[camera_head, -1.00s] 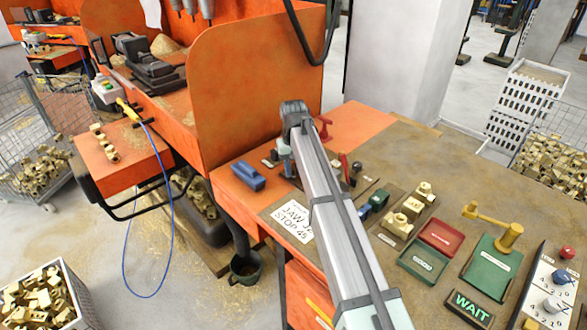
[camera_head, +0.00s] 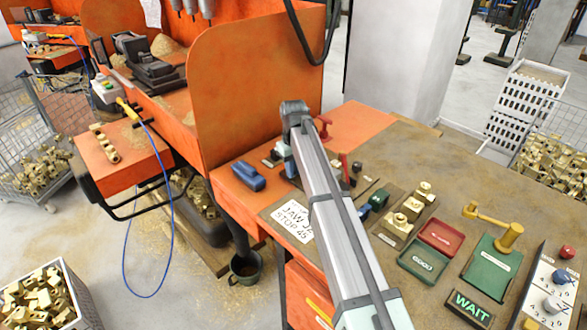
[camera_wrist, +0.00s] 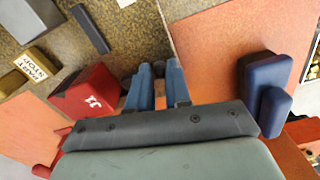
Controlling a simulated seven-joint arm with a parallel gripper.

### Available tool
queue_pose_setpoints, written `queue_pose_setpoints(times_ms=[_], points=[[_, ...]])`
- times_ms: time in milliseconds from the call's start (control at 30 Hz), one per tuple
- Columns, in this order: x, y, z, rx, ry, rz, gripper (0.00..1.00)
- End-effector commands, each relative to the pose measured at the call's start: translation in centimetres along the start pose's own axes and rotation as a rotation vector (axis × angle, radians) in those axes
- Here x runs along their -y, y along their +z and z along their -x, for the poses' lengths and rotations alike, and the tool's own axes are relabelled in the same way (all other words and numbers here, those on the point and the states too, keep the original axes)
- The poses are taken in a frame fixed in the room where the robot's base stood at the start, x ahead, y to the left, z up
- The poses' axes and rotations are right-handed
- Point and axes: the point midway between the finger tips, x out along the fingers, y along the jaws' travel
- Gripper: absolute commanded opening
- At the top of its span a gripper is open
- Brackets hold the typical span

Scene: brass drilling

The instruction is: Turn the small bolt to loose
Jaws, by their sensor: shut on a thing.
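My gripper (camera_wrist: 158,88) shows in the wrist view as two pairs of blue fingers pointing down at the bench, with a narrow gap between them. In the head view it is mostly hidden behind my own arm, with a pale blue part (camera_head: 289,160) showing at the left edge of the arm. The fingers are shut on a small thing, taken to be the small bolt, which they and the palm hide. A red block marked J1 (camera_wrist: 85,95) lies just left of the fingers in the wrist view.
A blue block (camera_head: 248,176) sits left of my gripper and also shows in the wrist view (camera_wrist: 268,85). A white sign (camera_head: 293,220) lies in front.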

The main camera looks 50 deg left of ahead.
Motion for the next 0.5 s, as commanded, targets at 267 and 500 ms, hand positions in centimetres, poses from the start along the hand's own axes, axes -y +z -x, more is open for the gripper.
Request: queue_pose_setpoints(times_ms=[267, 500], points=[[-0.03, -0.03, 0.06, 0.0, 0.001, 0.101, 0.0], [-0.03, -0.04, 0.07, 0.0, 0.001, 0.101, 0.0]])
